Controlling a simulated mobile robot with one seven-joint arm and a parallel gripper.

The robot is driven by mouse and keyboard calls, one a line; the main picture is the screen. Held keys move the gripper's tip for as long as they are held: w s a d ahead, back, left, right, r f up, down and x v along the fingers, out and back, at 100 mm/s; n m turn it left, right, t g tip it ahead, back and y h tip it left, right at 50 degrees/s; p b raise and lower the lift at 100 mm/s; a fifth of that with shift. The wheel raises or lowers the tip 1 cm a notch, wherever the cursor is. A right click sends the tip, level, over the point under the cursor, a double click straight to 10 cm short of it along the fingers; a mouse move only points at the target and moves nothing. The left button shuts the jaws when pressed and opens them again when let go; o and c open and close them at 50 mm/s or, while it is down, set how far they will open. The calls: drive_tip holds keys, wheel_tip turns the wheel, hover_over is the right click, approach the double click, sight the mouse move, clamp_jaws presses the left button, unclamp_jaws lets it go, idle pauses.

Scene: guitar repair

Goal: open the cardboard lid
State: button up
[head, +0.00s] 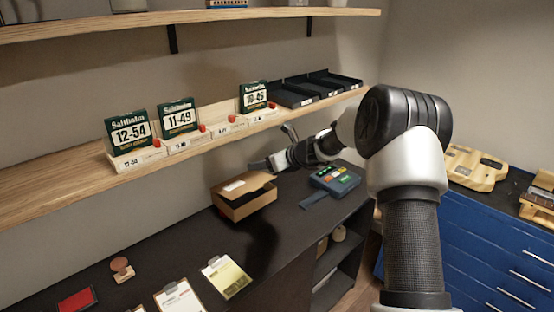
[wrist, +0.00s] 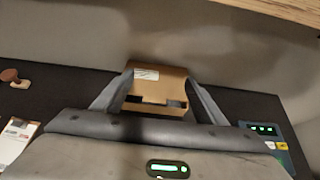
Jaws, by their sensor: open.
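A small brown cardboard box (head: 248,206) stands on the dark counter under the long shelf. Its cardboard lid (head: 238,186), with a white label, looks slightly raised, with a dark gap along the front edge. In the wrist view the lid (wrist: 160,85) shows between my fingers, with a front tab and dark gaps beside it. My gripper (head: 268,147) is open and empty, above and just behind the box's right side in the head view. In the wrist view its two fingers (wrist: 158,84) spread to either side of the box. I cannot tell whether a finger touches it.
A blue device (head: 334,181) with lit buttons sits right of the box. The wooden shelf (head: 60,183) with string packs and black trays (head: 318,86) runs above the counter. Clipboards (head: 226,277) and a stamp (head: 122,269) lie front left.

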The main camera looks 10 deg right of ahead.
drive_tip(key=b+v, duration=0.1)
drive_tip(key=v, duration=1.6)
drive_tip(key=shift+w+r, duration=0.1)
